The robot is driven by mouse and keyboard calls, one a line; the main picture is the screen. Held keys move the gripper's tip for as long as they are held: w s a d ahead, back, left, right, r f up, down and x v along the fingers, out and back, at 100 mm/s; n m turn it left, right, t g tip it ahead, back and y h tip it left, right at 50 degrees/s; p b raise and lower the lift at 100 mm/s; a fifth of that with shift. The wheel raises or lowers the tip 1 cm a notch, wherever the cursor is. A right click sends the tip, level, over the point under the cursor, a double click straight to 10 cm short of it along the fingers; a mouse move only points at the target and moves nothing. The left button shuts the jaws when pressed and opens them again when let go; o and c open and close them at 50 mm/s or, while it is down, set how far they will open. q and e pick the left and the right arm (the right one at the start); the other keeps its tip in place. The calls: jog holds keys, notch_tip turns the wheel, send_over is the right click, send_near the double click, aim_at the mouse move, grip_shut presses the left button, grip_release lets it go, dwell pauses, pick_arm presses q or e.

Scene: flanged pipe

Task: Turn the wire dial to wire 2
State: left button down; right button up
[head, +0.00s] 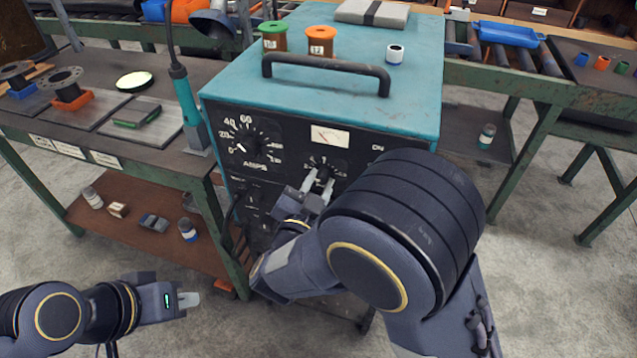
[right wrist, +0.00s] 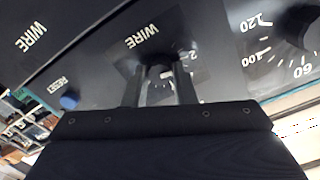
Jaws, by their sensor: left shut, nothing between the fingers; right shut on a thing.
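The teal welding machine (head: 318,110) stands ahead with its black front panel facing me. The wire dial (head: 324,172) is a small knob on that panel, below the meter, with tick marks around it. My right gripper (head: 318,184) is shut on the wire dial. In the right wrist view the two fingers (right wrist: 161,80) stand on either side of the knob (right wrist: 160,88), under a WIRE label. The fingers and arm cover much of the dial, so I cannot tell which number it points at. My left gripper (head: 188,299) is shut and empty, low at the left, far from the machine.
The amps dial (head: 244,148) sits left of the wire dial. A blue reset button (right wrist: 69,102) shows in the right wrist view. A green spool (head: 273,36), an orange spool (head: 321,41) and a handle (head: 326,70) are on top. A workbench (head: 110,160) stands left.

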jog(key=o, duration=1)
jog(key=shift+s, duration=0.1)
jog(key=b+v, duration=0.1)
jog(key=v, duration=0.6)
jog(key=shift+s+a, duration=0.1)
jog(key=shift+s, duration=0.2)
